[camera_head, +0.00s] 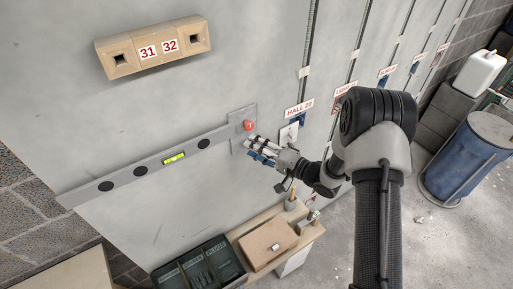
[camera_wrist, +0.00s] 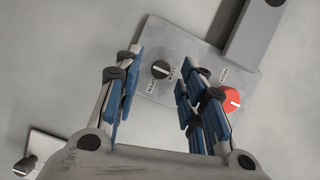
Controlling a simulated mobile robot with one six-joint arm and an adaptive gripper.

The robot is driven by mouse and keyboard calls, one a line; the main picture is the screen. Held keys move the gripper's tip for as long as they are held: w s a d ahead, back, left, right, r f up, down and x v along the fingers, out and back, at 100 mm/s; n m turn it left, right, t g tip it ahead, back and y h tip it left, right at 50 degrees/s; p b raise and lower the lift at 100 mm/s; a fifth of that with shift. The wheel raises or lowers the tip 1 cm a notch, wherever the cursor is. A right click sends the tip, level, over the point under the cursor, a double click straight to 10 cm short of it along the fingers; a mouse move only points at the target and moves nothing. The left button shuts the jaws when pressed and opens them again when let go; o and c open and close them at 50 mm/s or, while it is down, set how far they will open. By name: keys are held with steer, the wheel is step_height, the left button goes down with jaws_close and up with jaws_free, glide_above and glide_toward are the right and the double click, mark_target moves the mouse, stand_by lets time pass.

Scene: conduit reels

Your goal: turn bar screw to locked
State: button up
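The bar screw looks to be the round black knob (camera_wrist: 160,69) with a pale mark, on a grey plate (camera_wrist: 188,48) in the wrist view. The words LOCK and OPEN are printed beside it; I cannot tell which one the mark points to. My gripper (camera_wrist: 164,66) is open, its two blue-padded fingers apart on either side of the knob, with no clear contact. A red knob (camera_wrist: 231,99) sits on the same plate, partly behind the right finger. In the head view my gripper (camera_head: 262,149) is just below the plate (camera_head: 241,115), and the black knob is hidden.
A long grey bar (camera_head: 125,172) with a green level runs left from the plate. A small white plate with a black knob (camera_wrist: 25,165) is at lower left in the wrist view. Below stand a dark sorter box (camera_head: 200,265) and a tan box (camera_head: 268,243). A blue drum (camera_head: 470,160) is at right.

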steer(key=f+v, duration=0.1)
steer(key=v, duration=1.1)
steer(key=shift+r, duration=0.4)
steer(key=shift+w, duration=0.1)
